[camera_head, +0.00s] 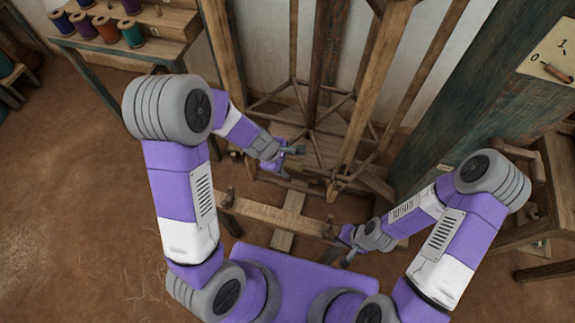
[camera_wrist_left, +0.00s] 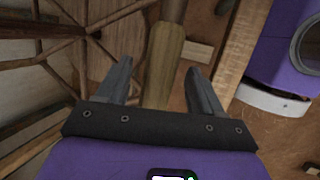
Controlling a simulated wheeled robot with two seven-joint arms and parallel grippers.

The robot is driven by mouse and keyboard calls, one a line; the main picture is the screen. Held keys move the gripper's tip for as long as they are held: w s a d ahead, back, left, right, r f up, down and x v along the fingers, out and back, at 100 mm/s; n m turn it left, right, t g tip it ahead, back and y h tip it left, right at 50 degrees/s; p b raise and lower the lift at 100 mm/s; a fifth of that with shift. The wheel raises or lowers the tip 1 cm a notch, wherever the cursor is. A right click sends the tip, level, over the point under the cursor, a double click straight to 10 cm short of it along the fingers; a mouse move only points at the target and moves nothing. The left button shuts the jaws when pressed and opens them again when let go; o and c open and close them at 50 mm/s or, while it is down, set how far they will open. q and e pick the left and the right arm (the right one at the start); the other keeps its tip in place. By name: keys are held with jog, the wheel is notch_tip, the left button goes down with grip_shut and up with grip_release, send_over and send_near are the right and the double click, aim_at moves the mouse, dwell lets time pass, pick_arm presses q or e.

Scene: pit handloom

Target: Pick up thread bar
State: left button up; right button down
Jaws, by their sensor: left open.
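My left gripper (camera_head: 291,162) is low in front of the wooden loom frame in the head view. In the left wrist view its two dark fingers (camera_wrist_left: 157,72) stand apart, open. A wooden bar with a lighter, thicker end (camera_wrist_left: 162,62), which looks like the thread bar, lies lengthwise in the gap between the fingers. Gaps show on both sides, and its near end is hidden behind the gripper body. In the head view I cannot clearly pick the bar out from the loom's wood. My right gripper (camera_head: 346,256) is lower right, near a wooden beam, its fingers too small to read.
Tall loom posts (camera_head: 370,85) and thin slanting rods stand close around the left gripper. A horizontal wooden beam (camera_head: 270,214) runs in front of me. Thread spools (camera_head: 107,30) stand on a shelf at upper left. The brown floor (camera_head: 85,190) at left is clear.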

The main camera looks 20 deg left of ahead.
pick_arm(q)
jog(key=shift+r, duration=0.1)
jog(key=shift+c, duration=0.4)
grip_shut()
jog(key=shift+r, duration=0.1)
